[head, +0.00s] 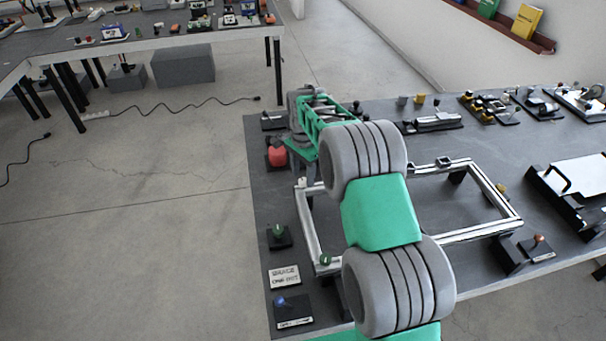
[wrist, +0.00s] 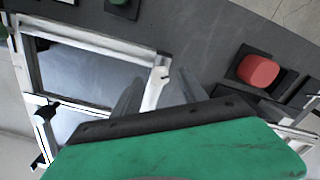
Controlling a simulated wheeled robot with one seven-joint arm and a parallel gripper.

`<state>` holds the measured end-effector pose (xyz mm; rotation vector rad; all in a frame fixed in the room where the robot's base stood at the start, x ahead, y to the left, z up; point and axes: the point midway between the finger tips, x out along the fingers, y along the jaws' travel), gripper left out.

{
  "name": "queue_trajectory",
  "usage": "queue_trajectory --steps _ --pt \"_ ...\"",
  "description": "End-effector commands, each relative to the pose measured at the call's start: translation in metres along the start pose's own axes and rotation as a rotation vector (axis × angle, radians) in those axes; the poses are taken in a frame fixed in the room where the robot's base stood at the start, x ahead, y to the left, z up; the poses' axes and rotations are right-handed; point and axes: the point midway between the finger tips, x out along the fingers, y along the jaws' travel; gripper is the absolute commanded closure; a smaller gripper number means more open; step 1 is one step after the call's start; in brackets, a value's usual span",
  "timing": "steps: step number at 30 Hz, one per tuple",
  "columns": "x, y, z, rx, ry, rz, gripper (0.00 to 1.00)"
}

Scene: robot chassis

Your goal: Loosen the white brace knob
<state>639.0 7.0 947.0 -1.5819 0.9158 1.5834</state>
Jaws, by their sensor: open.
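I cannot make out a white brace knob in either view; my arm covers part of the frame in the head view. The pale metal frame (head: 465,233) lies on the dark workbench, and its corner shows in the wrist view (wrist: 158,78). My gripper (wrist: 158,92) is open, its two grey fingers apart, with the frame's corner showing between them. I cannot tell whether they touch it. In the head view my gripper (head: 308,182) points down at the frame's far left corner, partly hidden by my arm.
A red knob (head: 277,156) on a dark base stands left of my gripper; it also shows in the wrist view (wrist: 258,70). A green knob (head: 278,231), a blue knob (head: 280,301) and a lettered plate (head: 284,277) line the bench's left side. A copper knob (head: 538,239) stands right.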

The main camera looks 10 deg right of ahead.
Motion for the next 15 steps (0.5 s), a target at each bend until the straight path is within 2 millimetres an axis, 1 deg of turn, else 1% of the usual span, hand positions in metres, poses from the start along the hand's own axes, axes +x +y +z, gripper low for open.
queue_trajectory --steps 1,4,11,15 --pt "0.006 0.001 0.000 0.000 -0.002 0.003 0.50" --pt "0.014 0.000 0.000 -0.001 0.000 0.001 0.50" --pt "0.017 0.000 0.000 -0.001 0.000 -0.001 0.50" --pt "0.017 0.000 0.000 -0.001 0.000 -0.001 0.60"
